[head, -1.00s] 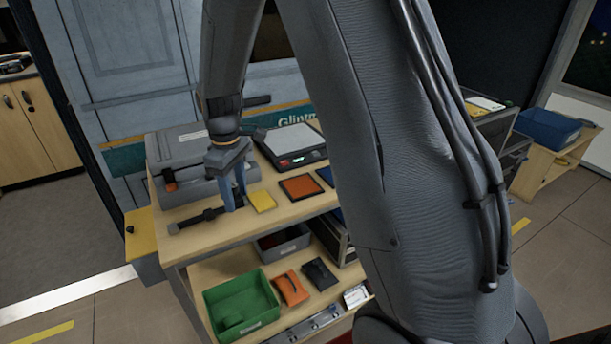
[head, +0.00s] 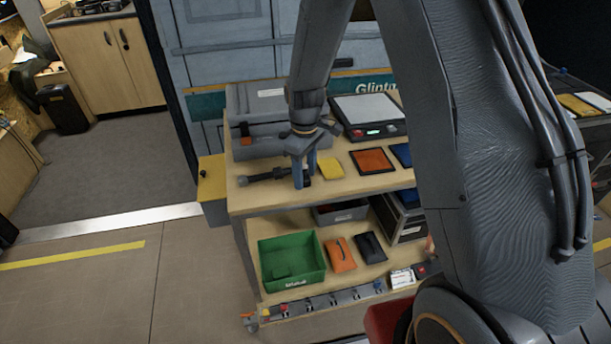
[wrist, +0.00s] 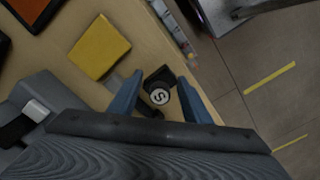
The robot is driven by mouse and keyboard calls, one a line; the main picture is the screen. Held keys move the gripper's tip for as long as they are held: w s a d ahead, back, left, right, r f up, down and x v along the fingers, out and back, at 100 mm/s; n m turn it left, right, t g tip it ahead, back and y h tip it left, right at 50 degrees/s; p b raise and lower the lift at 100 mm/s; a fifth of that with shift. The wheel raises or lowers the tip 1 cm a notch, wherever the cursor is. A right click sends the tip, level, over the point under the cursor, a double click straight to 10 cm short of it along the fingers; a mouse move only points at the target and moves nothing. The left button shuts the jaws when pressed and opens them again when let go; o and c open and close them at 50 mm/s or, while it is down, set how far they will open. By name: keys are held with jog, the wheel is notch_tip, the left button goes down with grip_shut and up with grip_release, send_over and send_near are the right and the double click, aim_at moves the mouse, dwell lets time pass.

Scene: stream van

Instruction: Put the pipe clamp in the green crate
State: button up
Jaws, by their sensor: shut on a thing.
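The pipe clamp (head: 264,177) is a dark bar-shaped tool lying lengthwise at the front left of the bench's top shelf. My gripper (head: 304,182) points down and is shut on its right end. In the wrist view, a black part of the clamp (wrist: 159,78) with a round, pale-marked end shows between my blue fingers (wrist: 155,92). I cannot tell whether the clamp touches the shelf. The green crate (head: 288,245) stands on the lower shelf, below and slightly left of my gripper. It is open at the top and looks empty.
A yellow pad (head: 330,168), an orange-red pad (head: 373,161) and a scale (head: 370,113) lie right of my gripper. A grey case (head: 262,140) stands behind. An orange pouch (head: 340,255) and a black one (head: 371,247) lie right of the crate. The floor in front is clear.

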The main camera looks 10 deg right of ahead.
jog(key=shift+f, duration=0.8)
jog(key=shift+f, duration=0.1)
jog(key=o, duration=1.2)
jog(key=shift+c, duration=0.2)
